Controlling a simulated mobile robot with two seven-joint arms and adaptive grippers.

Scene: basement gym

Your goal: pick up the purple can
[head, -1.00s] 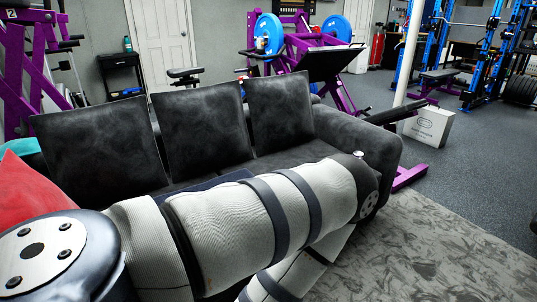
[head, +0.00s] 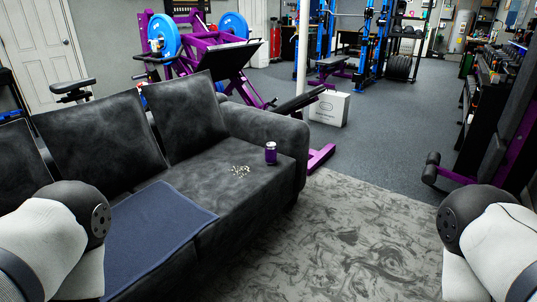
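The purple can (head: 271,153) stands upright on the seat of the dark sofa (head: 262,176), near the sofa's right arm. My two arms come in at the lower left and lower right of the head view. Both are well apart from the can. Neither gripper shows in the frame, so their state is hidden.
A small pile of pale bits (head: 240,171) lies beside the can. A dark blue mat (head: 160,235) covers part of the seat. A grey patterned rug (head: 345,240) lies in front of the sofa, clear of objects.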

